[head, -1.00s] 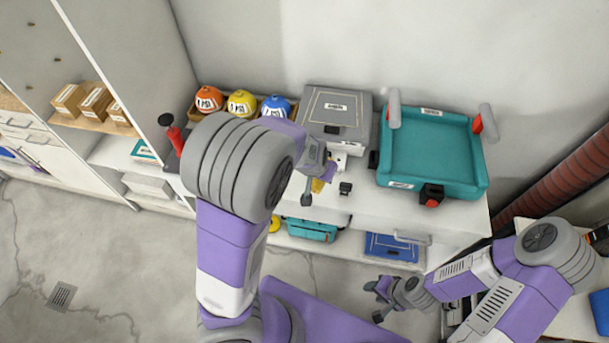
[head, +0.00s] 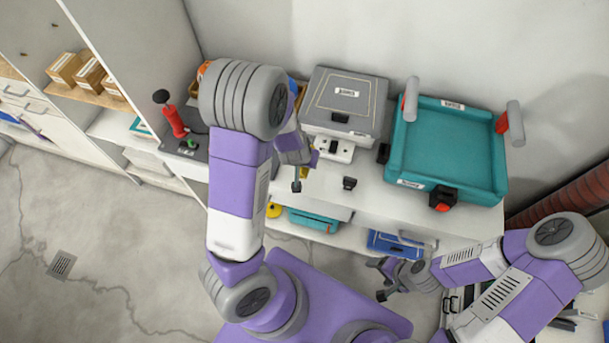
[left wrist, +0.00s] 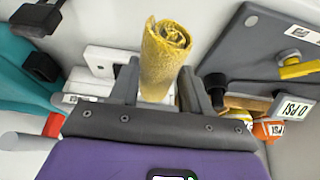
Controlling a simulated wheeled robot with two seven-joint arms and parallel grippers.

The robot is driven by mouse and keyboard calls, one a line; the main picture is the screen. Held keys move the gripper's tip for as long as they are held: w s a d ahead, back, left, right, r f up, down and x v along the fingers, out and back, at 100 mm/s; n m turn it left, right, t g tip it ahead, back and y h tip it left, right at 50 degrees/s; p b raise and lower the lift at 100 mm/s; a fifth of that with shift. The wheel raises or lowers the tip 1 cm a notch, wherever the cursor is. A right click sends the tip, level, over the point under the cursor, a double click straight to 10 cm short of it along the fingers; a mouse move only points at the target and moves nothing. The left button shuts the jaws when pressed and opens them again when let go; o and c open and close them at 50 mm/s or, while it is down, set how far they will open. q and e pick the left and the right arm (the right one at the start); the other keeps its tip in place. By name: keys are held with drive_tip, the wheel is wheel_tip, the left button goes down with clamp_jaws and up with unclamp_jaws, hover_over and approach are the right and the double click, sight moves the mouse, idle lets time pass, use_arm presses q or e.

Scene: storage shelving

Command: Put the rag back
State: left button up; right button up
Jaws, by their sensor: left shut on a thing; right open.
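The rag is a rolled yellow cloth (left wrist: 162,58), seen in the left wrist view between the two fingers of my left gripper (left wrist: 158,84), which is shut on it. My right gripper (head: 378,279) is open and empty, low in front of the bench near the blue case on the lower shelf.
A grey case (head: 346,98) and a teal tray (head: 446,150) with grey handles stand on the bench (head: 360,205). A red-handled joystick (head: 176,122) is at the left. A blue case (head: 397,244) lies on the lower shelf.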

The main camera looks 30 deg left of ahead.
use_arm(q)
wheel_tip(320, 180, down, 8)
drive_tip(key=b, duration=0.3)
drive_tip(key=shift+w+b, duration=0.1)
drive_tip(key=shift+b, duration=0.3)
drive_tip(key=o, duration=0.6)
drive_tip(key=shift+f, duration=0.2)
drive_tip(key=shift+c, duration=0.2)
drive_tip(key=o, duration=0.5)
drive_tip(key=shift+c, duration=0.2)
drive_tip(key=shift+r, duration=0.1)
